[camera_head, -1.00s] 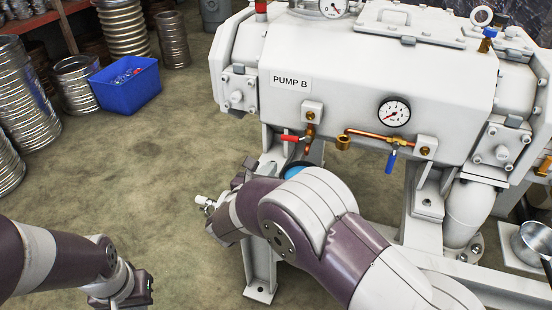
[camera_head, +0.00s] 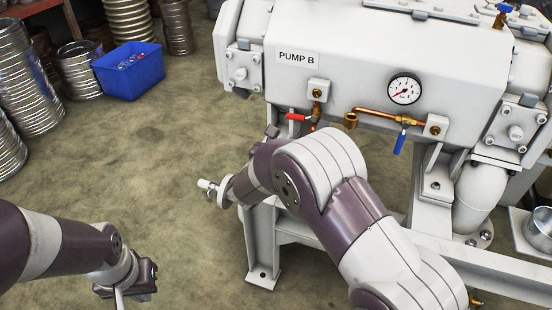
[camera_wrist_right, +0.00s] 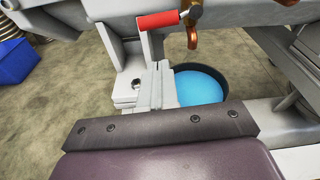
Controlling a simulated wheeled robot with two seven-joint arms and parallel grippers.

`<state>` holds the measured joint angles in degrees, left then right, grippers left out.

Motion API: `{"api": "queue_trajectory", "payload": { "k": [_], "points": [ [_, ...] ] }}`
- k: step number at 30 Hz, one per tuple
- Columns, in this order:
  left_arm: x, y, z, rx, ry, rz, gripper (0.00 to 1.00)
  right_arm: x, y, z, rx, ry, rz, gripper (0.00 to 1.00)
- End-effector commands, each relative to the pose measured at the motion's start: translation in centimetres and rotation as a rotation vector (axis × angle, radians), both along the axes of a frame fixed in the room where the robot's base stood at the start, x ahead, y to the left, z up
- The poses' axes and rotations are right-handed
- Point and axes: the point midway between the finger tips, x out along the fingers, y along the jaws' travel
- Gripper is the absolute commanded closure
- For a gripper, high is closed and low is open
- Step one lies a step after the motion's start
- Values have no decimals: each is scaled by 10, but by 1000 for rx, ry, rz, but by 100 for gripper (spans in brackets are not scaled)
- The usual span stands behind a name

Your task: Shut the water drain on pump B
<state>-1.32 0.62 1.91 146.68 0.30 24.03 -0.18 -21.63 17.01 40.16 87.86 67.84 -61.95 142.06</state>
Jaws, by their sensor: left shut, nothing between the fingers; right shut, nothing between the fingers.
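Pump B (camera_head: 370,62) is a white machine bearing a "PUMP B" label. Below the label is a brass drain pipe with a red-handled valve (camera_head: 298,117); the handle lies level, pointing left across the downward pipe. The red handle also shows at the top of the right wrist view (camera_wrist_right: 158,20). A second valve with a blue handle (camera_head: 400,143) hangs down on a level copper pipe. My right gripper (camera_wrist_right: 158,85) is shut and empty, below the red handle and apart from it; my own arm mostly hides it in the head view. My left gripper (camera_head: 118,297) is shut, low at the left, partly cut off.
A dark bucket of blue water (camera_wrist_right: 200,88) stands below the drain outlet, beside the right gripper. A pressure gauge (camera_head: 404,89) is on the pump front. A blue bin (camera_head: 129,72) and metal hose coils stand at left. The floor between is clear.

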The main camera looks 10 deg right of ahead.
Motion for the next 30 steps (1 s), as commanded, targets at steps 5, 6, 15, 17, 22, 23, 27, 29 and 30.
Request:
{"api": "queue_trajectory", "payload": {
  "k": [5, 6, 15, 17, 22, 23, 27, 29, 30],
  "points": [
    [0, 0, -10, 0, 0, 0, 100, 20, -12, 14, 1, -2, -1, 100],
    [0, 0, -11, 0, 0, 0, 100, 22, -13, 16, 1, -1, -1, 100],
    [0, 0, -11, 0, 0, 0, 100, 29, -17, 23, 0, 0, 0, 100],
    [0, 0, -11, 0, 0, 0, 100, 29, -17, 23, 0, 0, 0, 100],
    [0, 0, -18, 0, 0, 0, 100, 29, -17, 21, 12, -9, 0, 100],
    [0, 0, -22, 0, 0, 0, 100, 30, -18, 21, 23, -18, -2, 100],
    [0, 0, -40, 0, 0, 0, 100, 34, -20, 28, 91, -65, -2, 100],
    [0, 0, -38, 0, 0, 0, 100, 35, -20, 32, 100, -70, -1, 100],
    [0, 0, -36, 0, 0, 0, 100, 35, -20, 34, 100, -70, -1, 100]
  ]
}}
